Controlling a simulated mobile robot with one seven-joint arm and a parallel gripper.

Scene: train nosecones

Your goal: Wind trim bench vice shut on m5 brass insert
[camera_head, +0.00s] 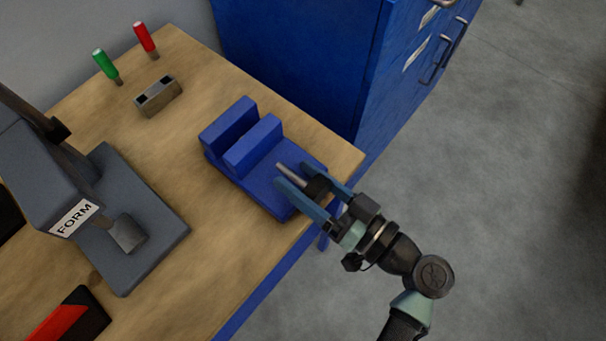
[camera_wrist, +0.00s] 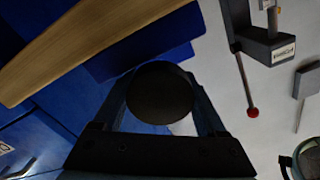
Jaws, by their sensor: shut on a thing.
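The blue bench vice (camera_head: 258,152) stands near the front right corner of the wooden bench, its two jaws apart with a gap between them. A grey screw (camera_head: 288,172) sticks out of its near side and ends in a dark round knob (camera_head: 316,187). My gripper (camera_head: 293,174) is shut on this knob, one finger on each side. In the wrist view the knob (camera_wrist: 160,92) fills the space between the fingers, with part of the blue vice (camera_wrist: 140,60) behind it. I can make out no brass insert between the jaws.
A grey press labelled FORM (camera_head: 150,225) stands to the left. A slotted grey block (camera_head: 160,98), a green-handled tool (camera_head: 106,65) and a red-handled tool (camera_head: 145,40) are at the back. A blue drawer cabinet (camera_head: 310,50) stands beyond the bench edge. Open floor lies right.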

